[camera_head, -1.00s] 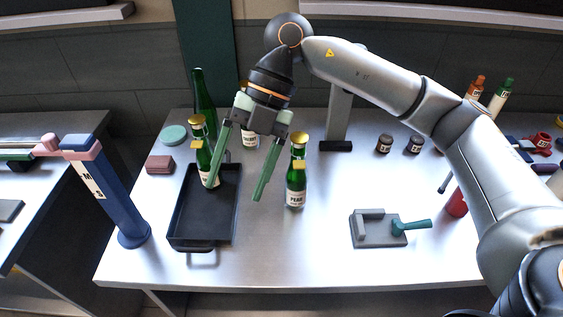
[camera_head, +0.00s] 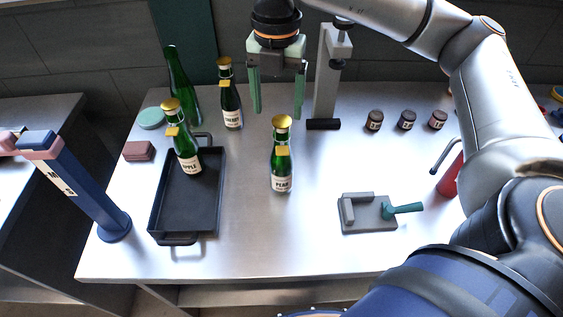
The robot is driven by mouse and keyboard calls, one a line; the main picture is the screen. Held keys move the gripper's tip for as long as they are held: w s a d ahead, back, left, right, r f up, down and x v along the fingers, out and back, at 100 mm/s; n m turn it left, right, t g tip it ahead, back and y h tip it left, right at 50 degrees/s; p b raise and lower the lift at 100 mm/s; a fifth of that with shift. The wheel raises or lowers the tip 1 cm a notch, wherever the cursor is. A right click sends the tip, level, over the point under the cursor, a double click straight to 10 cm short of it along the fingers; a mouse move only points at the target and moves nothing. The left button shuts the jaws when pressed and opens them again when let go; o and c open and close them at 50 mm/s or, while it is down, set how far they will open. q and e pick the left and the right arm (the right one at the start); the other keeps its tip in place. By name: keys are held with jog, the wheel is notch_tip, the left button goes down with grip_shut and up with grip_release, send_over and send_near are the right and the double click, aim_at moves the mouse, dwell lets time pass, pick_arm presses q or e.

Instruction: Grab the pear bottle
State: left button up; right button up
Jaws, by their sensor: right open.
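The pear bottle (camera_head: 281,155) is green with a gold cap and a white label reading PEAR. It stands upright on the metal table, right of the black tray. My right gripper (camera_head: 277,112) is open and empty, its two green fingers pointing down. In the picture its fingertips are just above the bottle's cap, one to each side. The fingers do not touch the bottle as far as I can see.
An apple bottle (camera_head: 184,142) stands at the black tray (camera_head: 153,215). A cherry bottle (camera_head: 229,98) and a plain green bottle (camera_head: 182,85) stand behind. A grey stand (camera_head: 327,85), small jars (camera_head: 374,121) and a grey fixture (camera_head: 362,222) are to the right.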

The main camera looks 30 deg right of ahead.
aim_at(282, 121)
jog(key=f, duration=0.2)
jog(key=f+p, duration=0.1)
jog(key=f, duration=0.1)
jog(key=shift+s+d+f, duration=0.1)
jog(key=shift+s+d, duration=0.1)
jog(key=shift+d, duration=0.2)
jog(key=shift+f, duration=0.6)
grip_shut()
jog(key=shift+r, duration=0.1)
dwell(0.4)
